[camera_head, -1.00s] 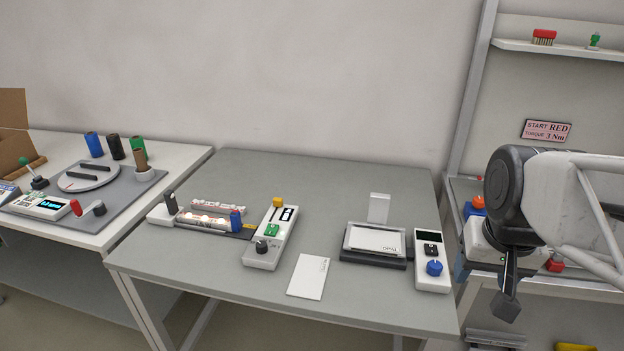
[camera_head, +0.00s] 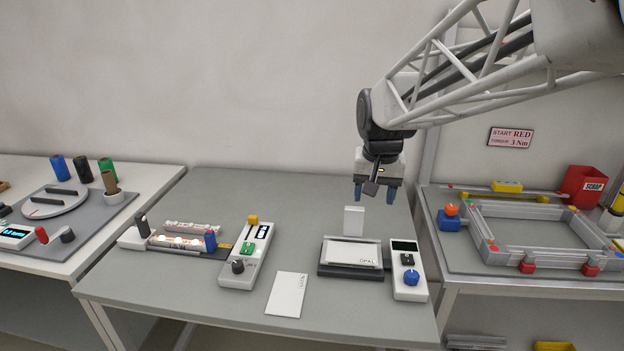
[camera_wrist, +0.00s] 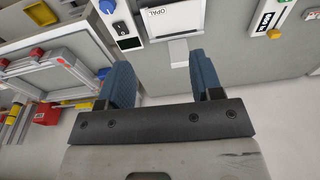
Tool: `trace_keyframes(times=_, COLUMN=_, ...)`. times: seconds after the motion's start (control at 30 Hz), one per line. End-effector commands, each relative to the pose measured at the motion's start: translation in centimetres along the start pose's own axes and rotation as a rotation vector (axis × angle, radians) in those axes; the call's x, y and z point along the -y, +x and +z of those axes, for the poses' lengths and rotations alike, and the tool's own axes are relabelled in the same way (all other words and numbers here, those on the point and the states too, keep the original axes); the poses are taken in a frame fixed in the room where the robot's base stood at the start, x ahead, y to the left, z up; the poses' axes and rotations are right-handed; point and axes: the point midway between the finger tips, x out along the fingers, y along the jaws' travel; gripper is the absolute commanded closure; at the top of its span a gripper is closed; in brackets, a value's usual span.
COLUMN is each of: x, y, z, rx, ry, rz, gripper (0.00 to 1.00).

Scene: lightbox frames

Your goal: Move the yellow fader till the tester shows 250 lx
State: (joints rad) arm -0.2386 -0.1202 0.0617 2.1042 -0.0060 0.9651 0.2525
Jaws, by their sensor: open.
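The yellow fader (camera_head: 252,219) is at the far end of a white control box (camera_head: 239,271), which also carries a green piece and a dark knob. The fader also shows at the right of the wrist view (camera_wrist: 274,33). My gripper (camera_head: 374,196) is open and empty above the back right of the table, well right of the fader. Its blue fingers frame the wrist view (camera_wrist: 160,66).
A white card (camera_head: 287,294) lies in front. The table's back left is clear.

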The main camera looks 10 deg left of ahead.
Motion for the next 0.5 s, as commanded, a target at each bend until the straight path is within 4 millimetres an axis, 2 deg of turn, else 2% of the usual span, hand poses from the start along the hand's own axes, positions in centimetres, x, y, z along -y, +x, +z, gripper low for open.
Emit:
trace_keyframes(times=0.1, x=2.2, y=0.9, z=-2.4, rx=0.011, ry=-0.003, rz=0.000, gripper=0.40)
trace_keyframes(times=0.5, x=9.7, y=4.6, z=-9.3, rx=0.044, ry=-0.005, rz=0.000, gripper=0.40)
